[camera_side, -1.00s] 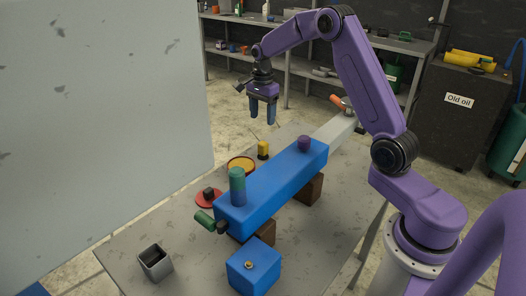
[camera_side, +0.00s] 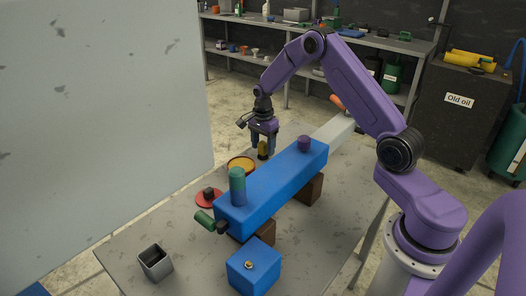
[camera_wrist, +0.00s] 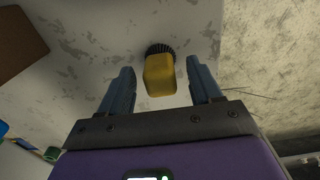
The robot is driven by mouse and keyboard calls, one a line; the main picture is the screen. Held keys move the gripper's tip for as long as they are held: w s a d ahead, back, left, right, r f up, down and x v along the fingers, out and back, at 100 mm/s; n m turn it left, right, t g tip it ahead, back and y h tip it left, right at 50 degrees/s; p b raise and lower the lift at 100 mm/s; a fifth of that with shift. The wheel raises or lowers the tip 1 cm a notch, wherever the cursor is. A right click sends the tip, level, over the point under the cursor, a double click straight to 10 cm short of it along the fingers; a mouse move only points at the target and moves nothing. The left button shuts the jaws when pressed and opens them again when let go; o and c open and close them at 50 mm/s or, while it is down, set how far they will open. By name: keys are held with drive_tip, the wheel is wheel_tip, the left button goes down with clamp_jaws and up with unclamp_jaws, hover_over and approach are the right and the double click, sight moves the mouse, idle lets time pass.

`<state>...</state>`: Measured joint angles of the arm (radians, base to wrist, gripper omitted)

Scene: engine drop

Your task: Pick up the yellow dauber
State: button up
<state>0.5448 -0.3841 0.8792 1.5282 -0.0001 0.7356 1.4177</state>
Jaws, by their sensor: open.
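The yellow dauber (camera_side: 263,148) stands upright on the grey table, just behind the yellow dish. In the wrist view the dauber (camera_wrist: 160,75) shows a yellow block body with a dark bristled end against the table. My gripper (camera_side: 263,150) is low over it, pointing down, with its blue fingers on either side. In the wrist view my gripper (camera_wrist: 162,80) is open, and gaps show between the dauber and both fingers. The fingers partly hide the dauber in the side view.
A yellow dish (camera_side: 241,164) with a red-brown rim lies close to the dauber. A long blue block (camera_side: 275,187) on brown supports runs along the table to the right. A red dish (camera_side: 208,198), a blue cube (camera_side: 253,265) and a grey open box (camera_side: 155,262) are nearer the front.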

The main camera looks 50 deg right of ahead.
sight(263, 143)
drive_tip(key=c, duration=1)
drive_tip(key=shift+c, duration=0.2)
wheel_tip(263, 143, up, 10)
drive_tip(key=o, duration=0.3)
drive_tip(key=shift+c, duration=1)
